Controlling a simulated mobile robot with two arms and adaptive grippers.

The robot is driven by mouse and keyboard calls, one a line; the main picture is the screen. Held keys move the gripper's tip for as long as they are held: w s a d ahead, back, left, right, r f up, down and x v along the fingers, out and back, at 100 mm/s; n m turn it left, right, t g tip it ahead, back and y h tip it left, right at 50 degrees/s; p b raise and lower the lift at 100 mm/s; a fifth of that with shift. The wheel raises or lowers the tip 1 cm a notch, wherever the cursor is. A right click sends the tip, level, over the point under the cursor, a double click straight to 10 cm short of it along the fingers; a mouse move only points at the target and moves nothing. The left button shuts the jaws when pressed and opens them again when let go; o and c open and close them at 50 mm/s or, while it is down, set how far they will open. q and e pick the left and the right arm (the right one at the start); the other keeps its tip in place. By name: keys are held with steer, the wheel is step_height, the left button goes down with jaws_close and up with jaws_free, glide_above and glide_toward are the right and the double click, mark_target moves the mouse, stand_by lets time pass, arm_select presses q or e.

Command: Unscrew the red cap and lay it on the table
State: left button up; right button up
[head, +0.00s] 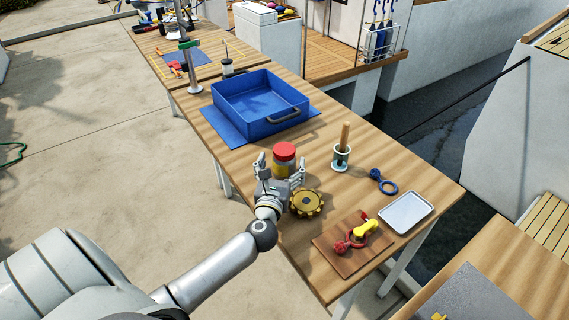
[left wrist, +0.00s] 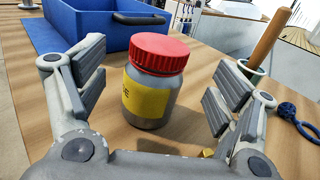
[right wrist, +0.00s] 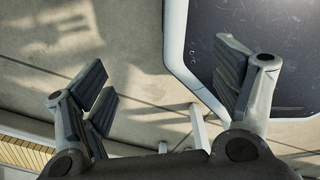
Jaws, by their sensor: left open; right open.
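A jar (head: 280,171) with a yellow label stands upright on the wooden table (head: 400,170). The red cap (head: 285,151) sits on top of it. In the left wrist view the jar (left wrist: 152,95) is grey with the ribbed red cap (left wrist: 160,52) on it. My left gripper (head: 281,170) is open, with one finger on each side of the jar and gaps to both. The left fingers also show in the left wrist view (left wrist: 157,88). My right gripper (right wrist: 165,90) is open and empty in the right wrist view, away from the jar.
A blue tray (head: 218,106) stands behind the jar. A cup with a wooden handle (head: 341,155), a blue ring tool (head: 387,187), a brass gear (head: 307,203), a board with red and yellow parts (head: 335,258) and a grey tray (head: 405,213) lie around. Bare wood lies between them.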

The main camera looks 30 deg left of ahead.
arm_select(q)
steer(key=x, duration=0.4)
steer(key=shift+w+a+r+p, duration=0.1)
steer(key=shift+w+r+p, duration=0.05)
steer(key=shift+p, duration=0.15)
steer(key=shift+w+a, duration=0.15)
steer(key=shift+w, duration=0.25)
steer(key=c, duration=1.7)
steer(key=shift+c, duration=0.2)
arm_select(e)
steer(key=w, duration=0.2)
steer(key=w+a, duration=0.1)
steer(key=shift+w+r+t, duration=0.3)
steer(key=shift+r, duration=0.1)
arm_select(q)
steer(key=shift+r, duration=0.1)
